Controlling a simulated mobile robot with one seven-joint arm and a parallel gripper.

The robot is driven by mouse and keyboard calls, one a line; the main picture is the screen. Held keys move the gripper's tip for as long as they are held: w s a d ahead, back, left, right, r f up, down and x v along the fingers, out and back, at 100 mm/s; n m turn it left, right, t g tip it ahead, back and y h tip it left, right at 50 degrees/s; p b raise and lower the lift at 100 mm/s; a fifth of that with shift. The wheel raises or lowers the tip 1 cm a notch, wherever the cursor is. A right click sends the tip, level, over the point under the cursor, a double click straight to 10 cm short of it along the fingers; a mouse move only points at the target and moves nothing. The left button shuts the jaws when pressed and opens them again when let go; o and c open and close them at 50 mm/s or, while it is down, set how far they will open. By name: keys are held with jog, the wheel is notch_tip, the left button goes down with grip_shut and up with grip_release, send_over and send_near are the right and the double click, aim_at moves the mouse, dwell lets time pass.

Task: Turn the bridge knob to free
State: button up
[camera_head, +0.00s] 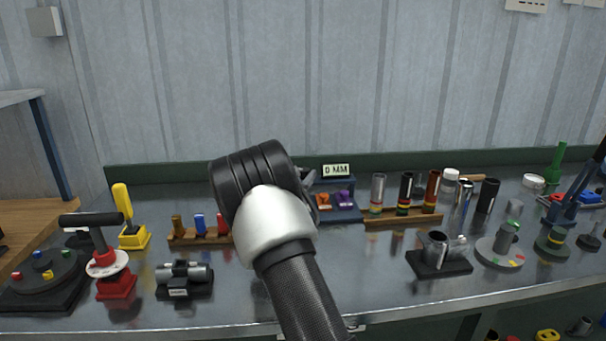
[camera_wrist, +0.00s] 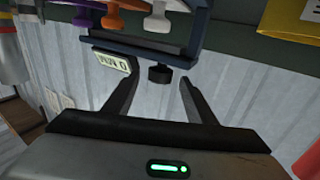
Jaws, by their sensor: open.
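A blue frame (camera_head: 347,215) stands at the back middle of the bench, partly hidden by my arm. It carries orange (camera_head: 323,201) and purple (camera_head: 344,197) pieces; the wrist view shows the blue frame (camera_wrist: 202,38) with orange, purple and white pieces. A small black round knob (camera_wrist: 160,75) sits at the frame's edge; I cannot read any marking on it, so I cannot tell for sure that it is the bridge knob. My gripper (camera_wrist: 160,88) is open and empty, its fingers apart on either side of the knob in the picture; contact is not visible.
A "0 MM" display (camera_head: 336,170) stands behind the frame. A wooden rack of tubes (camera_head: 403,219) is to the right, a rack of small coloured pieces (camera_head: 199,239) to the left, a metal cylinder fixture (camera_head: 184,279) at front left.

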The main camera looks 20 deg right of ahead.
aim_at(301, 173)
jog(key=shift+x, duration=1.7)
jog(key=c, duration=1)
jog(key=shift+c, duration=0.2)
